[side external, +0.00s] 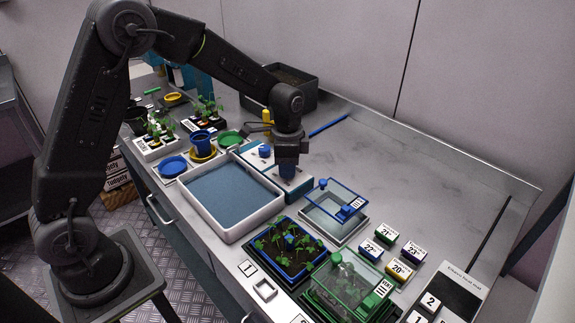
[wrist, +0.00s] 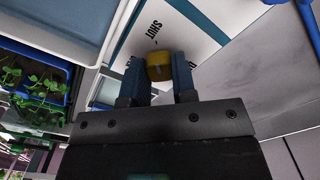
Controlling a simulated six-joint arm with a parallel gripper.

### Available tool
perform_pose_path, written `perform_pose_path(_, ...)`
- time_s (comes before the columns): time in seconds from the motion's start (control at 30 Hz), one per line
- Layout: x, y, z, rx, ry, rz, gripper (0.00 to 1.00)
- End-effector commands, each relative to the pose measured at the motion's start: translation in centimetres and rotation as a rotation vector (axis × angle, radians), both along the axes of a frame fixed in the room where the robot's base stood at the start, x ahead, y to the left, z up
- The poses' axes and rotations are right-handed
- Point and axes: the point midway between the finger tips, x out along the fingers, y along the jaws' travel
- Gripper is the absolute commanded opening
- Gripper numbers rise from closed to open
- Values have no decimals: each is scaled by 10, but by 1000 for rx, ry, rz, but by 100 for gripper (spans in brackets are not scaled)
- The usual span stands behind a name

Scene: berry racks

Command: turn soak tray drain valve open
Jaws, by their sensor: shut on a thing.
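The soak tray (side external: 232,192) is a white tray filled with blue-grey water, left of my gripper in the side view. A white panel with a blue edge (side external: 253,172) lies along its far right side. In the wrist view my gripper (wrist: 159,82) is shut on a yellow valve knob (wrist: 159,66), with a dark finger on each side. The panel (wrist: 172,22) around the knob carries the word SHUT just beyond it. Another word by the right finger is mostly covered. In the side view my gripper (side external: 288,172) hides the knob.
A clear box with a blue-edged lid (side external: 335,208) stands close right of my gripper. A blue seedling tray (side external: 289,250) is in front. A small blue knob (side external: 265,150) and a yellow bottle (side external: 267,117) stand behind. The counter at right rear (side external: 400,150) is clear.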

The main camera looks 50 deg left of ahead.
Motion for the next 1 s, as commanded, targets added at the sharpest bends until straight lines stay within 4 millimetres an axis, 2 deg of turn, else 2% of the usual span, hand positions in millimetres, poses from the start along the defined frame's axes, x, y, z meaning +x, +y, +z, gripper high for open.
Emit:
perform_pose_path(0.27, 0, 0, 0, -1, 1, 35, 2)
perform_pose_path(0.47, 0, 0, 0, 1, 1, 139, 2)
perform_pose_path(1.0, 0, 0, 0, 1, 2, 631, 2)
